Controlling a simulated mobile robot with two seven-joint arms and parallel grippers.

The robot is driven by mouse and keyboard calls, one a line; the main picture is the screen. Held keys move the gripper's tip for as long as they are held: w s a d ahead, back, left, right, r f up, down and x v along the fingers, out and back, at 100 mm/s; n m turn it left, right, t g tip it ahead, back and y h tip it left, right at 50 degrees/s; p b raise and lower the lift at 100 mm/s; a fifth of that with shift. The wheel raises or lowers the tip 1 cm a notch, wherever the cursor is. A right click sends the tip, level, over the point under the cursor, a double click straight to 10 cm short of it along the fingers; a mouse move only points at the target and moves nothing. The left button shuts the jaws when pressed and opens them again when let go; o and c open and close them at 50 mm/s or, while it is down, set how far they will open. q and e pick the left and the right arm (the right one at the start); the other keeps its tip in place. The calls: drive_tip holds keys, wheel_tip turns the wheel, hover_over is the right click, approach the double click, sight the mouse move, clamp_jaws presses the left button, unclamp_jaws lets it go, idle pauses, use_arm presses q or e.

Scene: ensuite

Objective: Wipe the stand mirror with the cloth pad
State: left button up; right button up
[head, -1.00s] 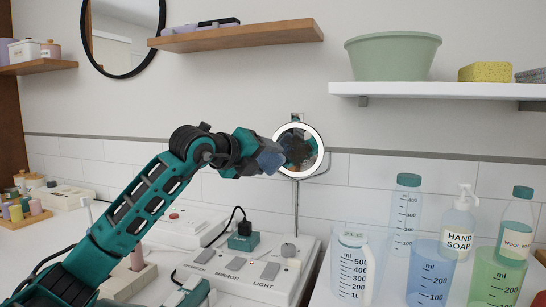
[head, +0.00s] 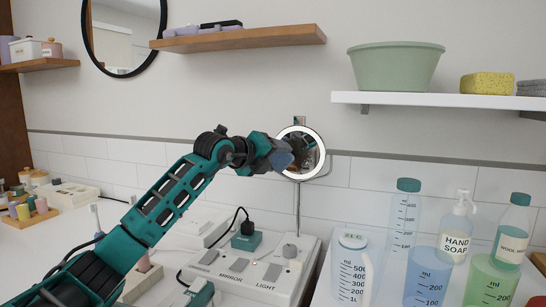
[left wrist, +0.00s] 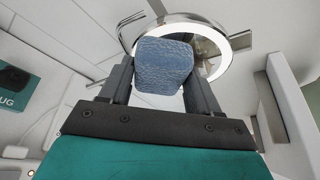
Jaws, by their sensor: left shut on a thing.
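The stand mirror (head: 305,150) is a small round mirror with a lit white ring on a thin upright stem, at the middle of the head view. Its ring also shows at the top of the left wrist view (left wrist: 239,42). My left gripper (head: 270,157) is shut on the blue cloth pad (head: 281,158) and holds it at the mirror's left side. In the left wrist view the pad (left wrist: 163,63) sits between the fingers and covers part of the mirror. I cannot tell whether the pad touches the glass. My right gripper is not in view.
Several bottles and jugs, including hand soap (head: 456,228), stand at the right. A wooden shelf (head: 240,36) and a white shelf with a green basin (head: 396,66) are above.

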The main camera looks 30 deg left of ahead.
use_arm(q)
drive_tip(key=shift+w, duration=0.15)
idle(0.3)
drive_tip(key=shift+w+a+p, duration=0.2)
drive_tip(key=shift+w+p, duration=0.45)
drive_tip(key=shift+w, duration=0.05)
